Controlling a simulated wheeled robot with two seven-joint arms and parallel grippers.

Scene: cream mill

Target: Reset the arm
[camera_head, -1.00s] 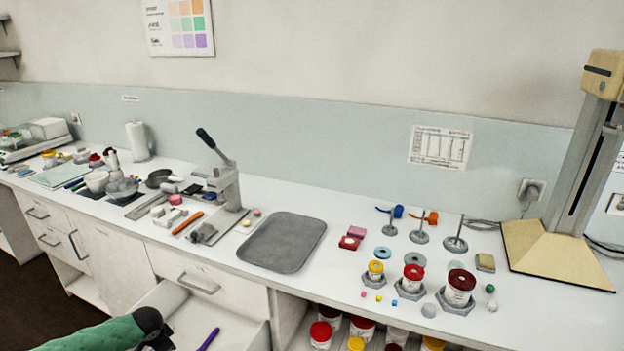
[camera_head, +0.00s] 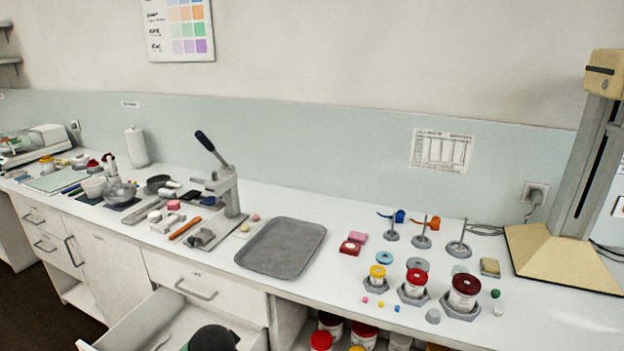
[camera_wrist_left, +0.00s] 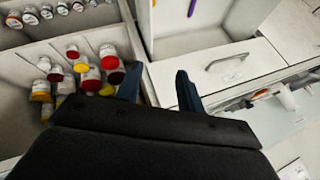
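My left arm shows in the head view only as a dark rounded joint at the bottom edge, over the open drawer (camera_head: 140,322); its gripper is out of that view. In the left wrist view my left gripper (camera_wrist_left: 157,84) has its two dark fingers apart with nothing between them. It hangs in front of the cabinets, near the jars with red and yellow lids (camera_wrist_left: 88,70) in an open compartment. My right arm and gripper are in neither view.
The counter carries a grey tray (camera_head: 282,247), a lever press (camera_head: 226,190), lidded jars on hexagonal bases (camera_head: 463,290) and a tall stand (camera_head: 565,255) at the right. In the wrist view a purple object (camera_wrist_left: 232,77) lies in a drawer.

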